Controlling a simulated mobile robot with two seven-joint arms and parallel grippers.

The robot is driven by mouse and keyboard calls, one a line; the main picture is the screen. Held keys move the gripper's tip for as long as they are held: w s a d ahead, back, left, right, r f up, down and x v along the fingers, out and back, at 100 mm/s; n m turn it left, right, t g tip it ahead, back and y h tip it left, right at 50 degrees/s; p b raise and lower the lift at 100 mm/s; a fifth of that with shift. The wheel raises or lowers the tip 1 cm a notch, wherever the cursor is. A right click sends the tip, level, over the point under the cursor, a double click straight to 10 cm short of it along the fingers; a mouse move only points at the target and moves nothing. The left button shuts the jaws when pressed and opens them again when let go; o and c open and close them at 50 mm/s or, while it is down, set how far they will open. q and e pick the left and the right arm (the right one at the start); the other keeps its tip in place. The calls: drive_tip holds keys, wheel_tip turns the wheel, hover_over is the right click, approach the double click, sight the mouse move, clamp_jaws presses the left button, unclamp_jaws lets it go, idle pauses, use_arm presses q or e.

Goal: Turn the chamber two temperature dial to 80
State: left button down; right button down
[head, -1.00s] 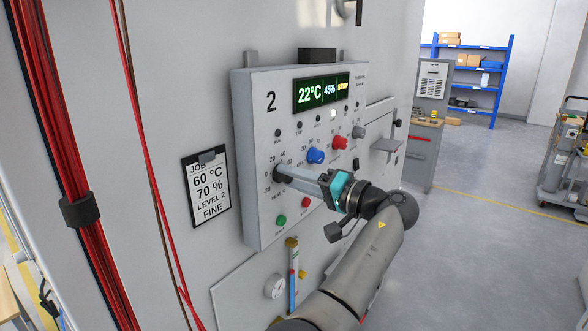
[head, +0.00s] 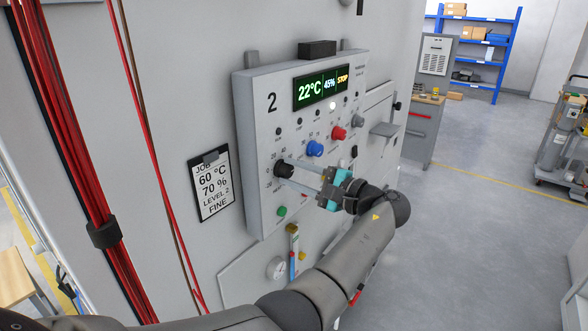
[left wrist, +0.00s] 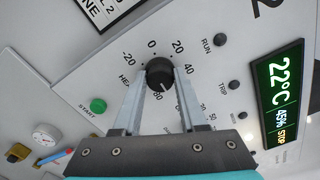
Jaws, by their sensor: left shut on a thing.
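The chamber two temperature dial is a black knob (head: 284,169) low on the left of the grey control panel (head: 252,112) marked 2. My left gripper (head: 300,175) reaches it from the right, its two pale fingers one above the other. In the left wrist view the fingers lie on either side of the dial (left wrist: 160,72), shut on it. The scale shows -20, 0, 20 and 40; a finger hides part of it. A light mark on the knob points down, near a partly visible 80. The display (head: 322,88) reads 22°C, 45%, STOP. My right gripper is out of view.
A blue knob (head: 314,149), a red knob (head: 338,133) and a grey knob (head: 357,120) rise to the right of the dial. A green button (head: 281,211) sits below it. A job card (head: 211,185) reads 60 °C, 70 %, LEVEL 2, FINE. Red cables (head: 62,130) hang at left.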

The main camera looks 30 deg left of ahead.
use_arm(q)
drive_tip(key=m, duration=0.6)
drive_tip(key=shift+r+m, duration=0.15)
drive_tip(key=shift+m, duration=0.25)
idle(0.4)
drive_tip(key=shift+c, duration=2.3)
unclamp_jaws()
drive_tip(key=shift+a, duration=0.1)
drive_tip(key=s+d+b, duration=0.1)
drive_tip(key=d+b, duration=0.4)
drive_tip(key=d, duration=1)
drive_tip(key=shift+d, duration=0.15)
